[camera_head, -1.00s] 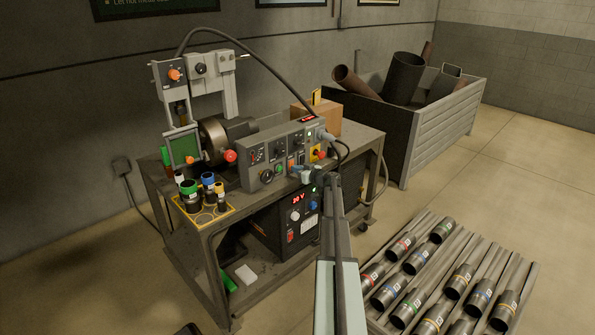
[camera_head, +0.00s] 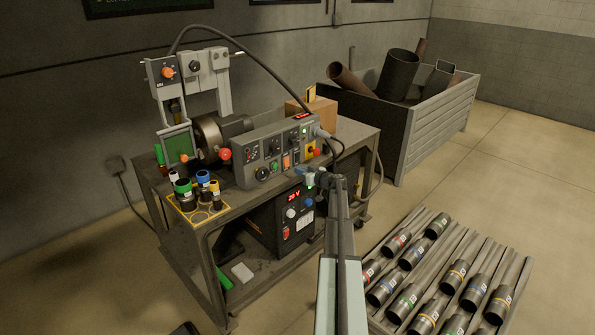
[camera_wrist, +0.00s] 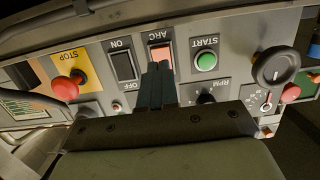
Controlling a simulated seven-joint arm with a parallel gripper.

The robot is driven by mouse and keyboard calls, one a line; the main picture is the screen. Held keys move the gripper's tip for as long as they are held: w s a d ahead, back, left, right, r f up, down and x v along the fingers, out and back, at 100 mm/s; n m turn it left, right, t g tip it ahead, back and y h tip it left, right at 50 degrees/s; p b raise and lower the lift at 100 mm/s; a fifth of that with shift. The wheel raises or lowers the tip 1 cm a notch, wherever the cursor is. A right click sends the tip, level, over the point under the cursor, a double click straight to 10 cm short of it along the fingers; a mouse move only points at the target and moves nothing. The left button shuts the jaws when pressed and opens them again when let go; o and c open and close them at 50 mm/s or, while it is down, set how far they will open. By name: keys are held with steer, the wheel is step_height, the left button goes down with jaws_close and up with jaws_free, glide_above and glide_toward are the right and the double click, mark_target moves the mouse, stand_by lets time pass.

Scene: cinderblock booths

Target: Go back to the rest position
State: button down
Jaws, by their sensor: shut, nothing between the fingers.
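My gripper (camera_head: 309,176) is at the end of my raised arm, in front of the right part of the grey control panel (camera_head: 243,176) on the workbench. In the wrist view, my gripper (camera_wrist: 158,72) is shut and empty. Its dark fingertips overlap the lower part of the orange ARC switch (camera_wrist: 160,52); I cannot tell whether they touch it. The black ON/OFF switch (camera_wrist: 122,66) is to their left and the green START button (camera_wrist: 206,61) to their right. The red STOP button (camera_wrist: 65,88) is farther left.
A dark hose (camera_head: 262,77) arches over the machine to the panel. Coloured cylinders (camera_head: 184,188) stand on a yellow-edged tray at the bench's left. A rack of metal tubes (camera_head: 405,292) lies at the lower right. A scrap bin (camera_head: 430,125) stands behind.

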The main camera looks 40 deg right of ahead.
steer(key=shift+s, duration=0.9)
